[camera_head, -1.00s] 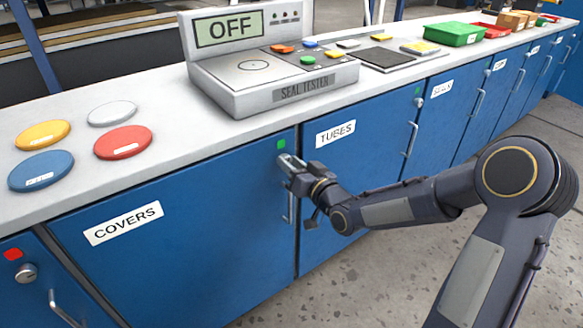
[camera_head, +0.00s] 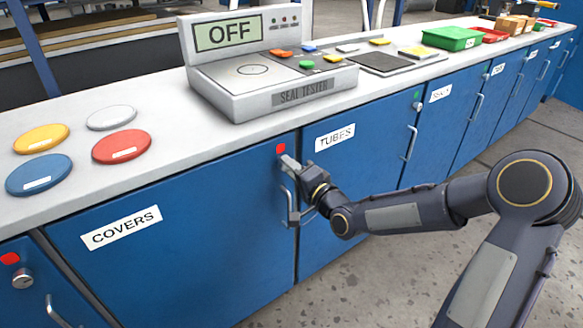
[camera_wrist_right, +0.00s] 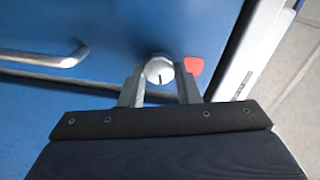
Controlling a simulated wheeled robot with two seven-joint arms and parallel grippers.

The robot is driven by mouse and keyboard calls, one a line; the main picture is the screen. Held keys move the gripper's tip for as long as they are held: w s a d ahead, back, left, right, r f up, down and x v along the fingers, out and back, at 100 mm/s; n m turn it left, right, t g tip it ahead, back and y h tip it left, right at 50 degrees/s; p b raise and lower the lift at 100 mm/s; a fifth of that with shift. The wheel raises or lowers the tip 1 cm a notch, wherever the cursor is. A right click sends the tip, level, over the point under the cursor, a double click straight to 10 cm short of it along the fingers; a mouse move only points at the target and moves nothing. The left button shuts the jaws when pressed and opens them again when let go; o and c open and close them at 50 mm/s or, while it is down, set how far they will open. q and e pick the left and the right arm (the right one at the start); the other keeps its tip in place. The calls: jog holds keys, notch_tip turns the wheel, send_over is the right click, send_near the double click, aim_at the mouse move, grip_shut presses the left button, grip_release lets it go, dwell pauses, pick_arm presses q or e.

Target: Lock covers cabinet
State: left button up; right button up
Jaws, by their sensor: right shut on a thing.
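The covers cabinet (camera_head: 175,250) has a blue door with a "COVERS" label (camera_head: 121,228), and the door looks closed. A red indicator (camera_head: 281,149) shows at its upper right corner; it also shows in the right wrist view (camera_wrist_right: 194,66). My right gripper (camera_head: 287,165) is at the cabinet's lock knob just below the indicator. In the right wrist view its two fingers (camera_wrist_right: 160,85) are shut on the round silver lock knob (camera_wrist_right: 159,70), which has a dark slot mark. The door handle (camera_head: 290,208) is below the gripper, partly hidden by it. My left gripper is not in view.
The tubes cabinet (camera_head: 350,190) stands right of the covers cabinet, with a green indicator. Another cabinet at far left has a red indicator (camera_head: 9,258). On the counter are several coloured discs (camera_head: 121,146) and the seal tester (camera_head: 270,85) reading OFF. Floor is clear in front.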

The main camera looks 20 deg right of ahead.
jog(key=shift+m, duration=1.5)
jog(key=shift+f+p, duration=0.1)
jog(key=shift+p, duration=0.2)
jog(key=o, duration=1)
jog(key=p+v, duration=0.1)
jog(key=v, duration=0.6)
jog(key=shift+s+d, duration=0.15)
jog(key=shift+s, duration=0.2)
